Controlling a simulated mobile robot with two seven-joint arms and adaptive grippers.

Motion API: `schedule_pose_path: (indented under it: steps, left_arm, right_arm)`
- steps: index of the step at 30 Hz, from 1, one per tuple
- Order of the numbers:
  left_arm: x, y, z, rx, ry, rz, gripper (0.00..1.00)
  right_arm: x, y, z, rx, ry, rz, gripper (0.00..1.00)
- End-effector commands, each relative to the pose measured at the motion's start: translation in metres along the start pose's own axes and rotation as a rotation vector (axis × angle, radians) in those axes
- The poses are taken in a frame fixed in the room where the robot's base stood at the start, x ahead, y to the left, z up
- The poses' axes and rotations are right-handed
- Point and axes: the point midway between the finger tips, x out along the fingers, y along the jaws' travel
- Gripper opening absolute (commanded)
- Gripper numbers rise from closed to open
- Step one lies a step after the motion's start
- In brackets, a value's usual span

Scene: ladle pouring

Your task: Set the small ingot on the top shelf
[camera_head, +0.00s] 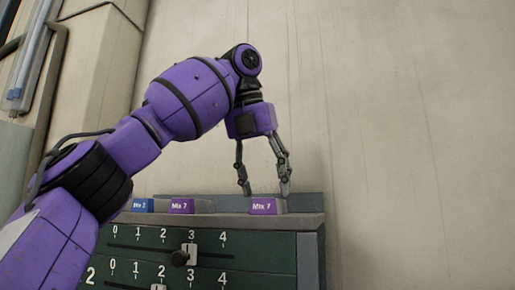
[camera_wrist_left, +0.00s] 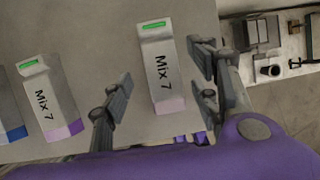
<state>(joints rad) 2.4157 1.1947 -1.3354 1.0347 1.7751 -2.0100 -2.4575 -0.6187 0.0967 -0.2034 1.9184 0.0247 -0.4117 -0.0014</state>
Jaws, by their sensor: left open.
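A small ingot with a purple end marked "Mix 7" (camera_head: 263,207) lies at the right end of the top shelf (camera_head: 228,221). My left gripper (camera_head: 265,188) is open above it, fingers pointing down. In the left wrist view this ingot (camera_wrist_left: 163,85) lies between the two spread fingers, with gaps visible on both sides. A second "Mix 7" ingot (camera_head: 182,206) sits farther left on the shelf, and it also shows in the wrist view (camera_wrist_left: 47,100). A blue-ended ingot marked "Mix 2" (camera_head: 143,205) is beside it, partly behind my arm. My right gripper is not seen.
Below the shelf is a dark green panel (camera_head: 270,262) with numbered scales and slider knobs (camera_head: 190,252). A low grey ledge backs the shelf. The shelf between the two "Mix 7" ingots is clear. Pipes stand at the upper left.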

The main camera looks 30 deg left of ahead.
Motion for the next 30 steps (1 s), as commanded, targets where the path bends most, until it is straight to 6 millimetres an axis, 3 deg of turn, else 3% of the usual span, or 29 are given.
schedule_pose_path:
  steps: [3,12,30]
  left_arm:
    - [-0.024,-0.002,0.0,0.0,-0.005,-0.001,0.55]
    - [-0.07,0.0,-0.001,-0.004,-0.008,0.0,0.55]
    - [-0.094,0.0,0.0,0.0,-0.001,-0.001,0.55]
  right_arm:
    - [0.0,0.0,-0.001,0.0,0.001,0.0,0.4]
    - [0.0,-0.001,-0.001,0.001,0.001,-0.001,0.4]
    - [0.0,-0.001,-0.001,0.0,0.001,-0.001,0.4]
